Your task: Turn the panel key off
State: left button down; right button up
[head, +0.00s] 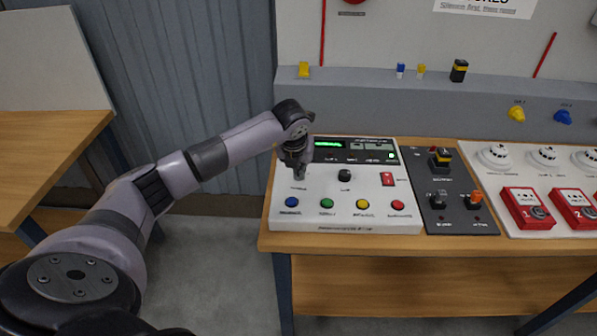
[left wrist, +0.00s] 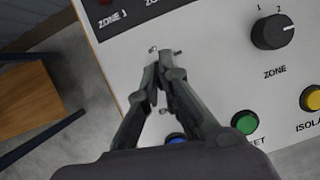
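The white control panel (head: 330,219) lies on the wooden bench, with a lit green display at its back. My left gripper (head: 298,172) points down over the panel's left part, above the blue button (head: 292,202). In the left wrist view, its two fingers (left wrist: 158,72) are close together at the panel surface, between the panel's left edge and the black zone knob (left wrist: 272,31). I cannot make out the panel key; the fingers cover that spot, and whether they hold it does not show. Small metal bits show around the fingertips. My right gripper is not in view.
Green (head: 327,203), yellow (head: 362,204) and red (head: 398,204) buttons line the panel's front. A dark control box (head: 449,215) and red call points (head: 527,208) stand further right. The bench's left edge is close to the gripper.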

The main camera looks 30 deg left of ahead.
pick_arm(q)
jog(key=shift+n+y+b, duration=0.3)
jog(key=shift+n+b, duration=0.1)
jog(key=shift+n, duration=0.5)
jog(key=shift+r, duration=0.1)
jog(key=c, duration=1.8)
grip_release()
jog(key=v, duration=1.2)
jog(key=shift+w, duration=0.2)
